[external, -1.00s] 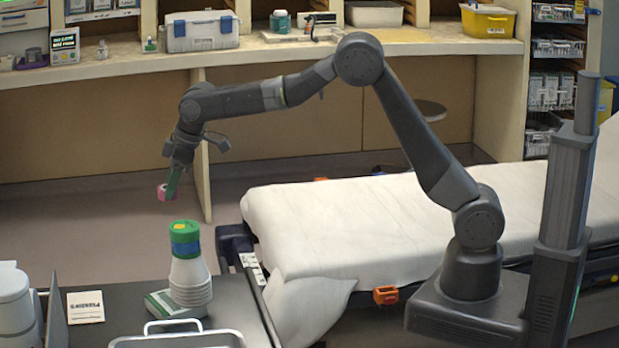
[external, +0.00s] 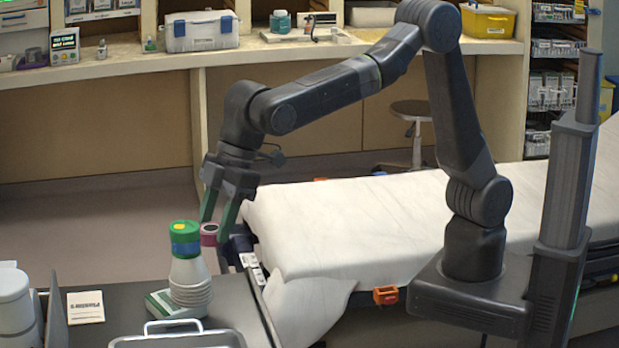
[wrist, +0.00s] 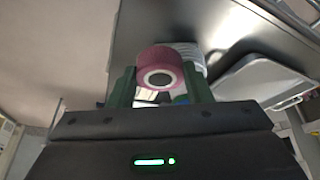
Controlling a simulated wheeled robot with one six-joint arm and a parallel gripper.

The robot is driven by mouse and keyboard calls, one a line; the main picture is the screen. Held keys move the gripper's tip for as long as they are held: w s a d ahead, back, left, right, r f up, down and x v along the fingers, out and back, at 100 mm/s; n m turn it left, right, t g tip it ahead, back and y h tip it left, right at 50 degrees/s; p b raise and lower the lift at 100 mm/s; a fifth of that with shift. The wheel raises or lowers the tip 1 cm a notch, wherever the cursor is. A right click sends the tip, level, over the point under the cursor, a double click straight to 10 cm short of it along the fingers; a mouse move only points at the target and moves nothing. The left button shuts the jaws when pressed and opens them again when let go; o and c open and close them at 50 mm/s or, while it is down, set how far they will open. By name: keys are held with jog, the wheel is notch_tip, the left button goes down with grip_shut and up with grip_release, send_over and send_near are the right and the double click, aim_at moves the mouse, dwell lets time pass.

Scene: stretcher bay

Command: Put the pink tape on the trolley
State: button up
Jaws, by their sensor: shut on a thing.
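The pink tape (external: 209,234) is a small roll with a dark centre, held between the green fingers of my gripper (external: 221,218). In the wrist view the tape (wrist: 160,73) sits between the fingertips of my gripper (wrist: 160,88), its round end facing the camera. The trolley (external: 235,298) has a dark top at the lower left of the external view. The tape is above the level of that top, near its far edge, just right of the bottle's green cap in the picture. The trolley top (wrist: 225,22) also shows behind the tape in the wrist view.
On the trolley stand a white ribbed bottle (external: 190,280) with green and blue bands, a metal tray (external: 180,342), a card (external: 86,307) and white containers (external: 14,305). A stretcher (external: 340,215) with a white sheet stands to the right. The counter (external: 110,70) runs behind.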

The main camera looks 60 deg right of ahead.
aim_at(218, 294)
jog(key=shift+s+a+f, duration=0.1)
jog(key=shift+s+a, duration=0.05)
jog(key=shift+s, duration=0.35)
notch_tip(218, 294, down, 10)
jog(key=shift+r+p, duration=0.2)
jog(key=shift+p, duration=0.6)
jog(key=shift+f, duration=0.25)
jog(key=o, duration=1)
jog(key=shift+r, duration=0.1)
jog(key=shift+c, duration=0.2)
